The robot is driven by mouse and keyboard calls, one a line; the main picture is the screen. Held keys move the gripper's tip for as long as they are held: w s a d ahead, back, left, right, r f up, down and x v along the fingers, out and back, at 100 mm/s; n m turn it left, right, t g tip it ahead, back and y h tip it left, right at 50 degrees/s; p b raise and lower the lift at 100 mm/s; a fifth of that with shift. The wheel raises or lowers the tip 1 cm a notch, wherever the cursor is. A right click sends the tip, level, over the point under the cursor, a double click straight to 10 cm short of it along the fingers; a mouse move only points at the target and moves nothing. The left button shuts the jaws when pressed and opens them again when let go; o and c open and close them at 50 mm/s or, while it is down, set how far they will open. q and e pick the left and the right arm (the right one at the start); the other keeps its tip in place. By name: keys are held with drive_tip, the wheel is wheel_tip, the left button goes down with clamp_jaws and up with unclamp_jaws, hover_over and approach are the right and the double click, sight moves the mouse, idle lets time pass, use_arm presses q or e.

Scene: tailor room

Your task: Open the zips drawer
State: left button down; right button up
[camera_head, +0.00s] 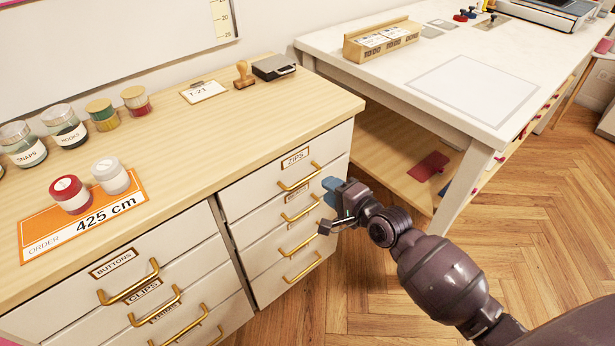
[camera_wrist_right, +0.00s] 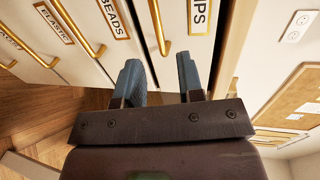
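The zips drawer (camera_head: 262,183) is the top drawer of the right-hand column in the white cabinet, and its front looks flush and shut. Its ZIPS label (camera_head: 295,158) sits above a brass bar handle (camera_head: 300,179). My right gripper (camera_head: 331,190) is just right of the handle's right end. In the right wrist view, my right gripper (camera_wrist_right: 160,80) has its blue fingers apart with nothing between them. The zips handle (camera_wrist_right: 157,25) lies ahead, in line with the gap, and the ZIPS label (camera_wrist_right: 200,14) is partly cut off. My left gripper is not in view.
Lower drawers with brass handles (camera_head: 300,208) sit beneath, and the buttons drawer (camera_head: 113,264) is in the left column. Jars, an order card (camera_head: 50,235) and a stamp (camera_head: 243,75) stand on the wooden top. A white table (camera_head: 470,90) stands right; floor in front is clear.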

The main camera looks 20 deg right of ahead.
sight(309, 176)
drive_tip(key=shift+b+x, duration=0.85)
drive_tip(key=shift+x, duration=3.25)
clamp_jaws()
